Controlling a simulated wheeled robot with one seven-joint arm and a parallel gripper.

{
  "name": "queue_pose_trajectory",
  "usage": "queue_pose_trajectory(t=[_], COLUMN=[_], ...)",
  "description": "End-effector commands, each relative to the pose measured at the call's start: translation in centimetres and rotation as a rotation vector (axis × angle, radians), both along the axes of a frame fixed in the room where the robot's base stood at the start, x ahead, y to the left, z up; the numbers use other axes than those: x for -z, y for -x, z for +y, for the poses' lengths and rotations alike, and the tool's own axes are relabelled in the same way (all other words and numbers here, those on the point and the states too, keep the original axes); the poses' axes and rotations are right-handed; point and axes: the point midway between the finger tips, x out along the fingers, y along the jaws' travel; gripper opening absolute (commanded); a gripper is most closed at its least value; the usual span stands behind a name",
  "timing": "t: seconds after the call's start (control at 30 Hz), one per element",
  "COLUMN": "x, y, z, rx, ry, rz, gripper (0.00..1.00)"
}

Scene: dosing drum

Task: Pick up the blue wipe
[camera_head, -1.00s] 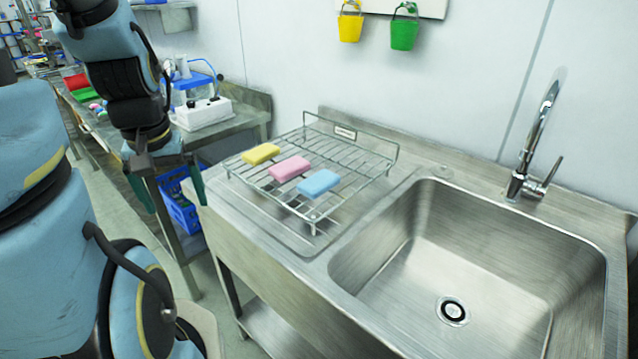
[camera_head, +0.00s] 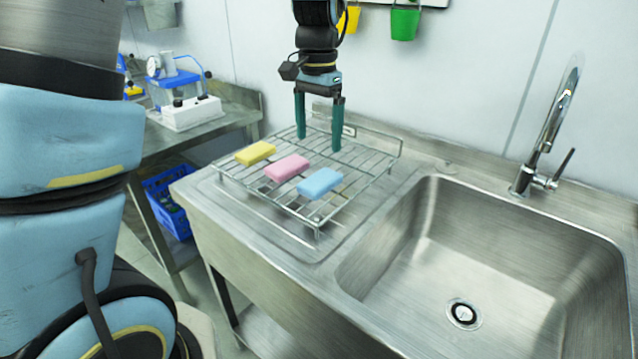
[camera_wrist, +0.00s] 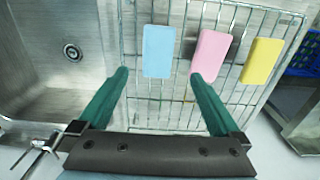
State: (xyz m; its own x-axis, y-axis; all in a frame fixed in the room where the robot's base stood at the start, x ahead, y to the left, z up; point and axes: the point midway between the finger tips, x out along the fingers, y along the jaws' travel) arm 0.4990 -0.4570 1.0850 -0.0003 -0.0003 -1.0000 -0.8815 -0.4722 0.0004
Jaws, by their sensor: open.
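The blue wipe (camera_head: 320,183) lies flat on the wire rack (camera_head: 378,180), at the sink end of a row of three. It also shows in the wrist view (camera_wrist: 159,51), ahead of my fingers and between their lines. My gripper (camera_head: 319,143) is open and empty, pointing down over the back part of the rack. In the wrist view, my gripper (camera_wrist: 157,78) has its two green fingers spread wide. The right fingertip there appears close to the pink wipe (camera_wrist: 211,54) in the picture. I cannot tell how high the fingertips are above the rack.
The pink wipe (camera_head: 287,167) lies beside the blue one, and the yellow wipe (camera_head: 256,152) is beyond it. The sink basin (camera_head: 420,265) and tap (camera_head: 548,140) are to the right. Yellow (camera_head: 349,18) and green (camera_head: 405,22) buckets hang on the wall.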

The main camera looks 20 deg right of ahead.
Motion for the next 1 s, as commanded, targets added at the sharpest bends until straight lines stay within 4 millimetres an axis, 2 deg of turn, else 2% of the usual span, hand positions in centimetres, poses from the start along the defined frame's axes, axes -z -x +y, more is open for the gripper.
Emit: queue_pose_trajectory(t=[0.2, 0.47, 0.8, 1.0], x=[3.3, 5.2, 9.5, 10.1], y=[0.0, 0.1, 0.3, 0.3], z=[0.1, 0.0, -0.3, -0.3], rx=[0.0, -0.002, -0.003, -0.003], ry=[-0.004, -0.002, -0.003, 0.0], rz=[0.002, 0.001, 0.001, -0.001], gripper=[1.0, 1.0, 1.0, 1.0])
